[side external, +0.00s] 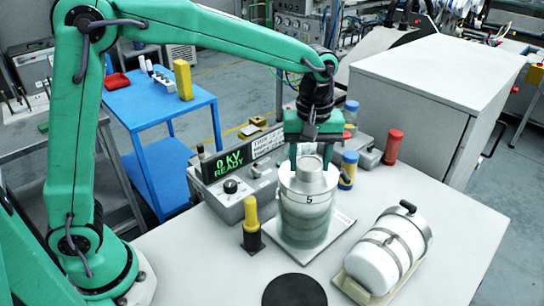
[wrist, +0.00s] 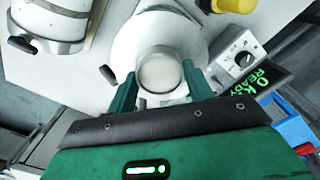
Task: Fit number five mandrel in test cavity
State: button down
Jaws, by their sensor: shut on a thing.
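The mandrel (side external: 311,170) is a pale metal cylinder with a narrower round knob on top. A band marked 5 (side external: 308,198) runs around the white collar below it. The lower part is inside or directly above a ribbed, see-through cylinder (side external: 303,228) on a square white base plate (side external: 336,231); I cannot tell how deep it sits. My gripper (side external: 310,160) points down from above and is shut on the knob, one finger on each side. The wrist view shows the knob's round top (wrist: 160,72) between the green fingers of my gripper (wrist: 161,88). The stack looks upright.
A white cylinder with a black handle (side external: 385,253) lies in a cradle at right. A black disc (side external: 294,290) lies in front. A yellow-and-black plug (side external: 251,222) stands close left. Behind is the control box (side external: 240,185) reading 0 kV READY. A red cylinder (side external: 393,147) stands behind right.

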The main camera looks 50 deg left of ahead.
jog(key=shift+f, duration=0.4)
jog(key=c, duration=0.5)
grip_release()
jog(key=shift+f, duration=0.15)
jog(key=shift+r, duration=4.05)
